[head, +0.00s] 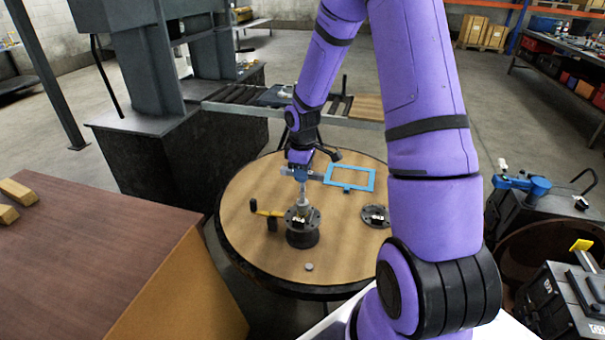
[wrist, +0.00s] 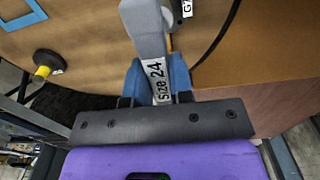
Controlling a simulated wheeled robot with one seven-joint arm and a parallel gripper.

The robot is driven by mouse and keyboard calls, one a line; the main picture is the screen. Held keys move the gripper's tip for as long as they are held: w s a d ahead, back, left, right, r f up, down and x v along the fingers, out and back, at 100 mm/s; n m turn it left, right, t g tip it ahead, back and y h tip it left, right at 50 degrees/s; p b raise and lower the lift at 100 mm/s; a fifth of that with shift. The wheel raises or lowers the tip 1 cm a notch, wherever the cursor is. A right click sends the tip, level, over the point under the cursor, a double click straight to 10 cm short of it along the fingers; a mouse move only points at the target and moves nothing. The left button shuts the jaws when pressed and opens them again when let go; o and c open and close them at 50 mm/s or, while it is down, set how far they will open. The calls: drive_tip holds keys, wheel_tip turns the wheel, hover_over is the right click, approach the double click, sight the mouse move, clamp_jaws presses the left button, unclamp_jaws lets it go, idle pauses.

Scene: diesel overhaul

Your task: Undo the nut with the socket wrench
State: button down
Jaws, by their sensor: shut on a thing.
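My gripper (head: 299,172) is shut on the grey socket wrench (wrist: 147,25), above the round table. In the wrist view its blue fingers (wrist: 158,82) lie either side of the wrench's handle, which carries a "Size 24" label. In the head view the wrench's grey socket end (head: 303,197) points down at the top of a flanged metal part (head: 302,239) standing on the table. The nut cannot be made out; the socket and flange top hide that spot. I cannot tell whether the socket is seated on it.
The round wooden table (head: 250,255) also holds a yellow-and-black handled tool (head: 268,214), a blue frame (head: 350,177), a second flange (head: 375,216) and a small grey disc (head: 309,267). A brown bench (head: 90,250) stands at left. The table's front is mostly clear.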

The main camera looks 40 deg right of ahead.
drive_tip(key=m, duration=1.4)
drive_tip(key=shift+m, duration=0.3)
drive_tip(key=m, duration=0.7)
drive_tip(key=shift+m, duration=0.4)
drive_tip(key=m, duration=0.4)
drive_tip(key=shift+m, duration=0.3)
drive_tip(key=m, duration=0.3)
drive_tip(key=shift+f, duration=0.15)
